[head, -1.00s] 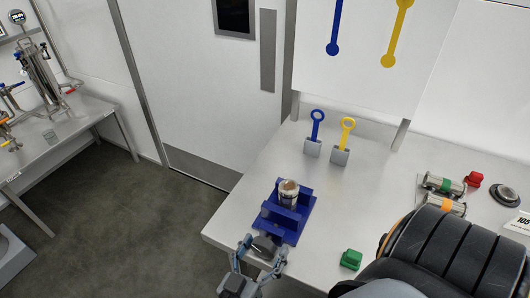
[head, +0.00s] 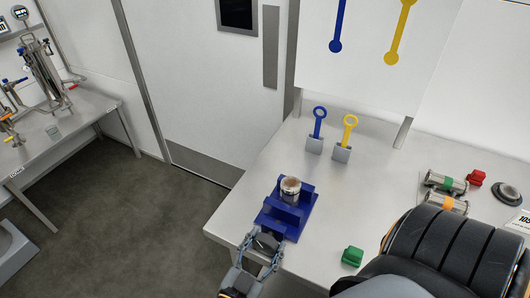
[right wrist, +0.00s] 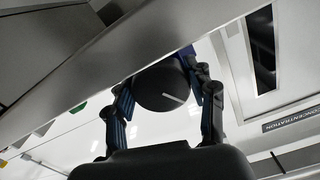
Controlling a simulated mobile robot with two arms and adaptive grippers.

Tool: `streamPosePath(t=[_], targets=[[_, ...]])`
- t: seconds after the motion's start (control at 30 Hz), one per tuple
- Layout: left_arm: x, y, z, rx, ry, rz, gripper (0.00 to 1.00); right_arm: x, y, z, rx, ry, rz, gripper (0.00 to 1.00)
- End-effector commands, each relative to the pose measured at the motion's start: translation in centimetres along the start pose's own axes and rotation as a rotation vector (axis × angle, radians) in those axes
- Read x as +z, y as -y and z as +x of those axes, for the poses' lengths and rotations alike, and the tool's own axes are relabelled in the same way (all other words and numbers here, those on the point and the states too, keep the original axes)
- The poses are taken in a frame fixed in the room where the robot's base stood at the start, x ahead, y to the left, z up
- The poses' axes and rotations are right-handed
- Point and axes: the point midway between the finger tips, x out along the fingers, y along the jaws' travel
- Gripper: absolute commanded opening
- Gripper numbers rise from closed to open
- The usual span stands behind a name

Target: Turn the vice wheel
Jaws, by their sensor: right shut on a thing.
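The blue vice (head: 292,217) stands near the front left corner of the bench. It bears a small metal cylinder with a brownish top (head: 290,189), upright between its jaws. The dark round vice wheel (head: 267,241) is on the vice's near end, at the bench edge. My right gripper (head: 262,249) is shut on the wheel, one finger on each side. In the right wrist view the wheel (right wrist: 160,90) sits between the fingers (right wrist: 160,78), with a pale line on its face. My left gripper is not in view.
A green block (head: 352,256) lies right of the vice. Blue (head: 318,123) and yellow (head: 347,134) ring-handled tools stand in grey holders behind it. Metal cylinders (head: 445,183), a red block (head: 476,177) and a dark disc (head: 506,193) are farther right. Open floor lies left.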

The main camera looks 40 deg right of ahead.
Motion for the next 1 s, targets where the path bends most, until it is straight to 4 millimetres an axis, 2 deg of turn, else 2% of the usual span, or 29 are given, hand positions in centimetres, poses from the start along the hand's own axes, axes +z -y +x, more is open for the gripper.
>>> streamPosePath(t=[0.37, 0.4, 0.5, 1.0], targets=[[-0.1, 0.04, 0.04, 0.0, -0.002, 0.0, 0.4, -0.02, -0.02, 0.07, 0.001, -0.002, 0.027, 0.23], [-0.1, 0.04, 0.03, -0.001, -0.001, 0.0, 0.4, -0.02, -0.02, 0.07, 0.001, -0.002, 0.027, 0.63], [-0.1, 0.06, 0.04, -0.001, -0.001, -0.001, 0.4, -0.02, -0.01, 0.06, 0.001, -0.001, 0.027, 0.79], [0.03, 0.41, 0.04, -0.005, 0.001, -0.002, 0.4, -0.01, 0.01, 0.02, 0.0, 0.0, 0.026, 0.79]])
